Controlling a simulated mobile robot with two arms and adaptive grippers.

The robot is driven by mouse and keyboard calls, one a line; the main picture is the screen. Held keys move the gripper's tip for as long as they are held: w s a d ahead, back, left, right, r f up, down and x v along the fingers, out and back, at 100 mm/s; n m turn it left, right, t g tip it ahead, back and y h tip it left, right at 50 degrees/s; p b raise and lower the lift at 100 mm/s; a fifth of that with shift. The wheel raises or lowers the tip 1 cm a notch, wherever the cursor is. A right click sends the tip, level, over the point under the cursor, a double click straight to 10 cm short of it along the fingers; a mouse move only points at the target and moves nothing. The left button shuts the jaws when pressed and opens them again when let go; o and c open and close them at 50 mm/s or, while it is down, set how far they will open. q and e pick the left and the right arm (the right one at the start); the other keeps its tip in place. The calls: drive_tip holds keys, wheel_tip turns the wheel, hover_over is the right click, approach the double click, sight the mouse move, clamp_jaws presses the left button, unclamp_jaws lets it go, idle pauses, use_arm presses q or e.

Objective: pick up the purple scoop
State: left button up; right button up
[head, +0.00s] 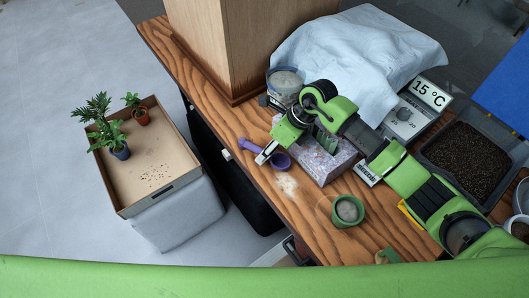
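The purple scoop (281,161) lies on the wooden table near its left edge in the head view. Its round cup is at the right and its handle (249,146) points to the upper left. My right gripper (296,150) reaches in from the right, over the scoop. Its fingers look spread apart, one over the middle of the scoop and one to the right of the cup. The gripper hides part of the scoop between handle and cup. I cannot tell whether it touches the scoop. My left gripper is not in view.
A speckled box (322,166) stands just right of the scoop. A green pot (347,211) stands nearer the front and a grey pot (285,80) behind. A scale (405,118), a cloth (355,55) and a soil tray (466,160) fill the right. Plants stand in a crate (160,198) at left.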

clamp_jaws()
drive_tip(key=shift+r, duration=0.1)
